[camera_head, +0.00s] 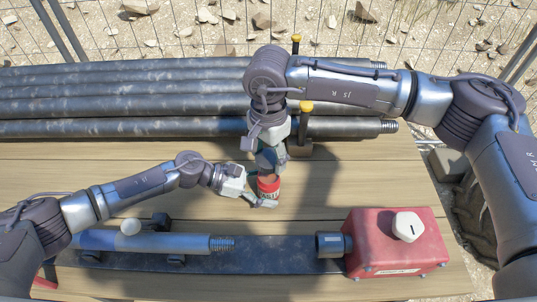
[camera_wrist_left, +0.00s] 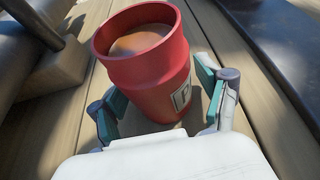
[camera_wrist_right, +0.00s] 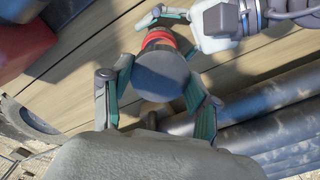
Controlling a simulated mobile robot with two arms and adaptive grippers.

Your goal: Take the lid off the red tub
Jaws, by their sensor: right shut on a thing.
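The red tub (camera_head: 268,187) stands upright on the plank table. In the left wrist view the tub (camera_wrist_left: 152,70) is uncovered, with brown contents and a pale label. My left gripper (camera_head: 262,201) has its fingers on either side of the tub's lower part; in the left wrist view a gap shows beside the right finger. My right gripper (camera_head: 271,158) is above the tub, pointing down. In the right wrist view it is shut on the round grey lid (camera_wrist_right: 162,76), which hides part of the tub (camera_wrist_right: 159,41) beyond it. The lid is clear of the rim.
Dark steel pipes (camera_head: 130,105) lie along the back behind the tub. A dark plate (camera_head: 275,252) with a metal rod (camera_head: 150,242) and a red box (camera_head: 380,252) with a white knob lies in front. Bare planks lie right of the tub.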

